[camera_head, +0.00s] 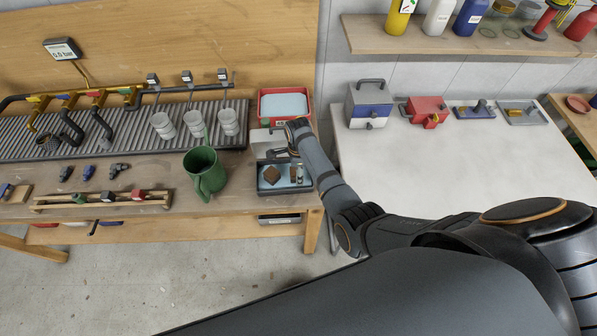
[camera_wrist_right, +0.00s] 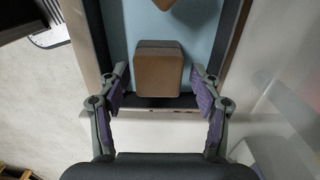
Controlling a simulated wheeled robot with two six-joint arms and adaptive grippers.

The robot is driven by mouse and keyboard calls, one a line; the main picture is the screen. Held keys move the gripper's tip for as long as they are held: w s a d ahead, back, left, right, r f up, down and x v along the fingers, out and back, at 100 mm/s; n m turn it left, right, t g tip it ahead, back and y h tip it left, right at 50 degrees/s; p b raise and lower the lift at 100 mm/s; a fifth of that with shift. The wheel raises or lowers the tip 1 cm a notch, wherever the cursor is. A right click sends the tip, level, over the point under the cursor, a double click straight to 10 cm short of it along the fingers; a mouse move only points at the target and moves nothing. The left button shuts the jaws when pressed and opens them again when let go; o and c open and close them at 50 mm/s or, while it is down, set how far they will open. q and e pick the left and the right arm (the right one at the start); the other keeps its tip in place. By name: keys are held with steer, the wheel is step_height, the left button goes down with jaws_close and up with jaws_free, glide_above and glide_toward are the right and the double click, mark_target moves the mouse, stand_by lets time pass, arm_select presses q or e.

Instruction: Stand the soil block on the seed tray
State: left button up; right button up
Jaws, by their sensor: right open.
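A small brown block (camera_wrist_right: 160,70), which looks like the soil block, is in a dark-rimmed tray with a pale blue floor (camera_wrist_right: 200,30). It is close to the tray's near edge in the right wrist view. My right gripper (camera_wrist_right: 160,75) is open, with one finger on each side of the block and gaps between. A second brown piece (camera_wrist_right: 163,3) is cut off at the top. In the head view the tray (camera_head: 264,190) is at the bench's right end, with a brown piece (camera_head: 271,175) at its left; my right wrist partly hides the area. I cannot tell which tray is the seed tray.
A red tray with a pale blue inside (camera_head: 285,103) stands behind. A white table (camera_head: 450,170) to the right has free room.

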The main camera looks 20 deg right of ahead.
step_height(320, 180, up, 7)
steer(key=shift+f+b, duration=0.1)
steer(key=shift+b, duration=0.2)
stand_by(0.4)
